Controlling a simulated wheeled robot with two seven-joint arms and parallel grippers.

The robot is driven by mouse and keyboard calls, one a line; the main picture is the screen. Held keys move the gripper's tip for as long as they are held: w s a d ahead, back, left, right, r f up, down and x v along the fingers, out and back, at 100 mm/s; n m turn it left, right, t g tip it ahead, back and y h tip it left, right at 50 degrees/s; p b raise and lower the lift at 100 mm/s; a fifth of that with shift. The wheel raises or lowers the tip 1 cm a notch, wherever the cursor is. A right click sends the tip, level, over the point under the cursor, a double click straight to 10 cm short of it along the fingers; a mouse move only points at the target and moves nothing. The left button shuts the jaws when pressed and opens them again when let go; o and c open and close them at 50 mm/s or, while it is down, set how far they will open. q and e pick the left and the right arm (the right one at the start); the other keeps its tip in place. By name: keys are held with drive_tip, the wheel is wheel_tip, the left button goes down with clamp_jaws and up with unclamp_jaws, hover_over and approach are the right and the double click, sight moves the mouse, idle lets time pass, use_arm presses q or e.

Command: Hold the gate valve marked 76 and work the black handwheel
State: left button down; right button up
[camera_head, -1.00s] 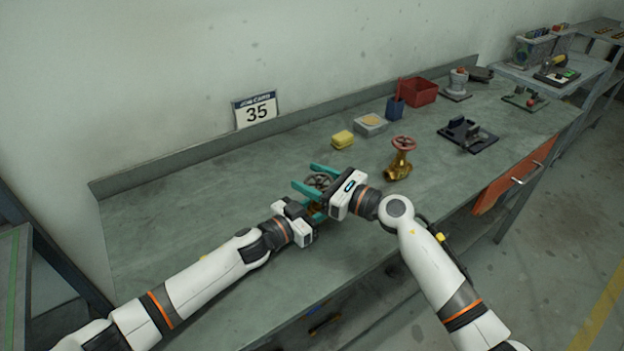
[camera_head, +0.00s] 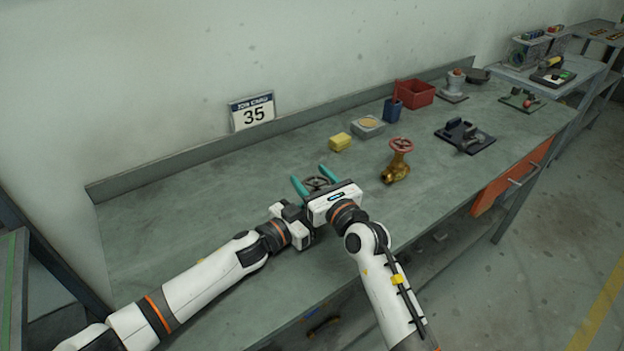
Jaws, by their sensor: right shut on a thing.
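A gate valve stands on the bench between my two grippers. Its dark handwheel (camera_head: 317,183) shows, and its body is mostly hidden behind my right gripper. My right gripper (camera_head: 314,181) has its teal fingers on either side of the handwheel and is shut on it, fingers pointing to the back of the bench. My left gripper (camera_head: 293,224) is low beside the valve on the left. Its fingertips are hidden behind the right gripper, so its hold on the valve body cannot be seen. No number 76 is legible. A second valve (camera_head: 396,172), brass with a red handwheel, stands to the right.
A yellow block (camera_head: 340,142), a grey box (camera_head: 368,126), a blue cup (camera_head: 393,110) and a red bin (camera_head: 415,94) stand along the back. A black fixture (camera_head: 465,136) lies to the right. A sign reading 35 (camera_head: 252,112) is behind. The left bench surface is clear.

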idle(0.4)
drive_tip(key=o, duration=1)
drive_tip(key=shift+d, duration=0.1)
drive_tip(key=v, duration=1.2)
drive_tip(key=shift+s, duration=0.1)
